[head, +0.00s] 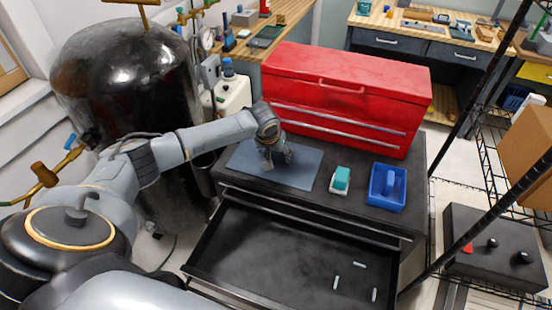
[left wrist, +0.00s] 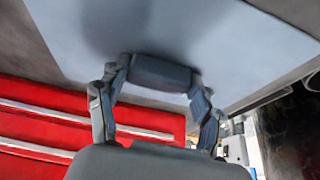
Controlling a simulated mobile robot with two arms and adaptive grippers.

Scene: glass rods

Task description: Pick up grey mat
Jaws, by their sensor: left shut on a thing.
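The grey mat (head: 300,168) is a flat blue-grey rectangle on the dark top of the drawer cabinet, in front of the red toolbox. In the left wrist view the mat (left wrist: 220,40) fills the upper part as a pale surface. My left gripper (head: 272,163) points down onto the middle-back part of the mat in the head view. The mat looks flat on the cabinet top. My right gripper is not in view.
The red toolbox (head: 345,85) stands close behind the mat. A teal-and-white item (head: 341,180) and a blue tray (head: 401,190) sit to its right. Below, an open drawer (head: 270,250) holds several short pale rods. A black tank (head: 125,75) stands at left.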

